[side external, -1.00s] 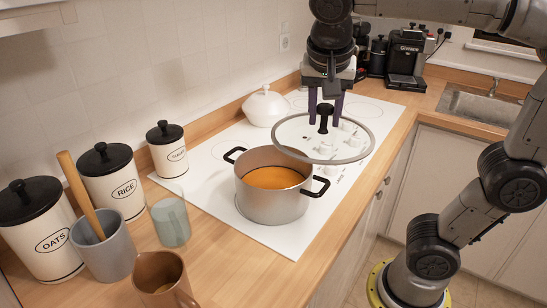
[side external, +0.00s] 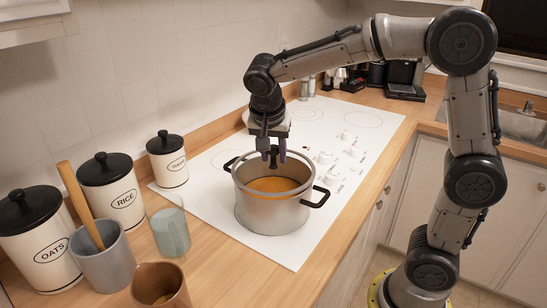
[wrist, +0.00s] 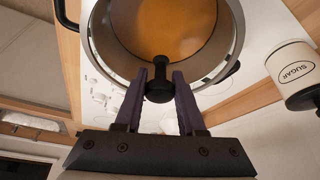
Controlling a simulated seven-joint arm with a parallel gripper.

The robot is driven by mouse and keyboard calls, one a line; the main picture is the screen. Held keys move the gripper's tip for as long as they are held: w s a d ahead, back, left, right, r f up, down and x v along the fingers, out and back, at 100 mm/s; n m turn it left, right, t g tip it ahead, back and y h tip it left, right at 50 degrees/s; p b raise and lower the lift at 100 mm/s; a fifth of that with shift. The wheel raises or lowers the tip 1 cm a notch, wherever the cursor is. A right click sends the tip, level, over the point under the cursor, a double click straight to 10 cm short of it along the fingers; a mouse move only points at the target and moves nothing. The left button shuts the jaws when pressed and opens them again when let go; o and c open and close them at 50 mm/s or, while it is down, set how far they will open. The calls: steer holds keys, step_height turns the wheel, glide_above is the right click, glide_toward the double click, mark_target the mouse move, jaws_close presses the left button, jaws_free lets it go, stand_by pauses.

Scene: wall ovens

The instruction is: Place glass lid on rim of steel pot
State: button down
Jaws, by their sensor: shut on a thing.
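The steel pot (side external: 270,216) stands upright on the white hob, with orange liquid inside and two black-tipped side handles. The glass lid (side external: 238,162), with a steel rim and black knob (side external: 274,153), is over the pot's mouth. Its rim is at about the height of the pot's rim; I cannot tell whether they touch all round. My gripper (side external: 273,159) points down and is shut on the knob. In the wrist view the gripper's fingers (wrist: 159,92) pinch the knob from both sides, and the orange liquid shows through the glass.
The white hob (side external: 215,185) has several knobs along its right side.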

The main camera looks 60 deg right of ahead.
steer(key=shift+f, duration=0.55)
steer(key=shift+f, duration=0.15)
steer(key=c, duration=0.5)
jaws_free()
steer(key=v, duration=1.2)
steer(key=s+f+n+t+y, duration=0.2)
steer(key=s+f+n, duration=0.2)
steer(key=s, duration=0.5)
steer(key=s+f+n+t+y, duration=0.1)
steer(key=s+f+n+y, duration=0.1)
steer(key=s+f+n, duration=0.3)
steer(key=s+n, duration=0.4)
steer(key=s, duration=0.1)
steer(key=shift+t, duration=0.4)
steer(key=shift+f, duration=0.15)
